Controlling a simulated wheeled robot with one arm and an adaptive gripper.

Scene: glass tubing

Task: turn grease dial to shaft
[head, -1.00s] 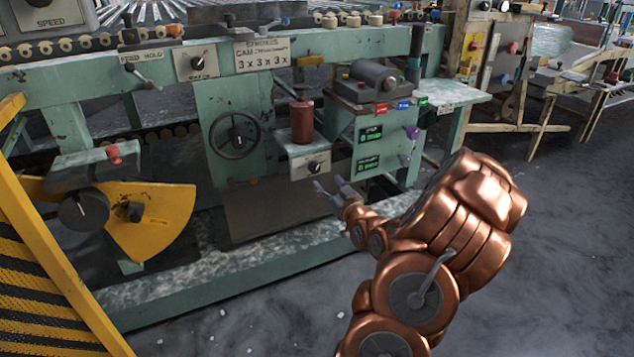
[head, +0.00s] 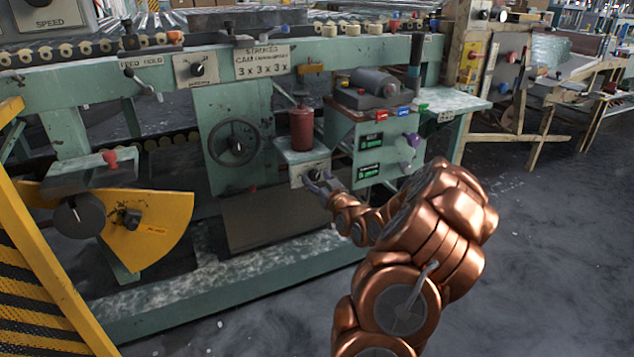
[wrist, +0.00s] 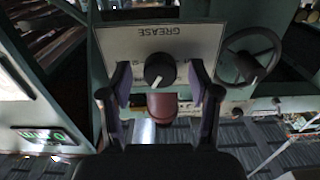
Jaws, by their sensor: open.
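The grease dial (wrist: 160,69) is a round black knob with a pale pointer line, on a light plate (wrist: 125,42) marked GREASE. The plate appears upside down in the wrist view, and the pointer slants to the lower left there. Lettering beside the knob is partly hidden by my fingers. My gripper (wrist: 163,92) is open, with one finger on each side of the knob and visible gaps between. In the head view my gripper (head: 322,184) is at the small dial box under the red canister, partly covering the dial plate (head: 308,173).
The red canister (head: 302,128) stands on the shelf above the dial. A handwheel (head: 234,143) is left of it. A panel with green displays and a purple knob (head: 405,168) is close on the right. Open floor (head: 540,240) lies to the right.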

